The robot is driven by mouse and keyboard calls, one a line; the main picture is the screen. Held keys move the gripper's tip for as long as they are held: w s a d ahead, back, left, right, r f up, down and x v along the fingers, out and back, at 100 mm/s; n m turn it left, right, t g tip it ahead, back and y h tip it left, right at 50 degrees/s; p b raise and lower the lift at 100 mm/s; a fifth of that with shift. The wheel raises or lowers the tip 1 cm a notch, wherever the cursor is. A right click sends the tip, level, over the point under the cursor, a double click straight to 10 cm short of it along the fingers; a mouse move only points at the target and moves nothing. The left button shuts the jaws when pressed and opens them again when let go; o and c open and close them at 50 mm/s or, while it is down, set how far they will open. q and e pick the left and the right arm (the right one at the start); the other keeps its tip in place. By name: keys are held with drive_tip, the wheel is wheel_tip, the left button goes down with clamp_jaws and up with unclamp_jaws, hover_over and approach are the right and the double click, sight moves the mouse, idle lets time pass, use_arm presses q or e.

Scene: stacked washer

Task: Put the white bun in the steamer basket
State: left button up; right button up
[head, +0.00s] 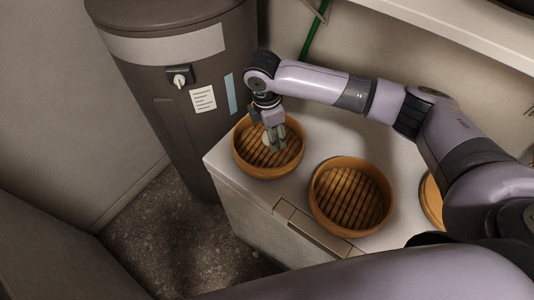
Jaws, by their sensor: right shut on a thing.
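Two round wooden steamer baskets with slatted floors stand on a white top. The left steamer basket (240,160) is under my right gripper (274,140), and the right steamer basket (318,205) looks empty. My right gripper points down inside the rim outline of the left basket and is shut on the white bun (266,138). Only a small pale part of the bun shows beside the fingers. I cannot tell whether the bun touches the slats. My left gripper is not in view.
The white top (310,145) belongs to a low cabinet or appliance. A round tan wooden thing (431,201) sits at the right, partly hidden by my arm. A tall dark cylinder (165,75) stands behind at the left. A white shelf (460,28) overhangs at upper right.

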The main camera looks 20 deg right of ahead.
drive_tip(key=shift+f, duration=0.4)
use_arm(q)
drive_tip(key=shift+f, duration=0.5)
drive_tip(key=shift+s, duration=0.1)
use_arm(e)
drive_tip(key=o, duration=1.2)
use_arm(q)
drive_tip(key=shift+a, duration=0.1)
use_arm(e)
drive_tip(key=r, duration=0.4)
drive_tip(key=a+r, duration=0.1)
drive_tip(key=r, duration=0.7)
drive_tip(key=shift+a, duration=0.2)
drive_tip(key=shift+s+f, duration=0.1)
drive_tip(key=shift+s, duration=0.05)
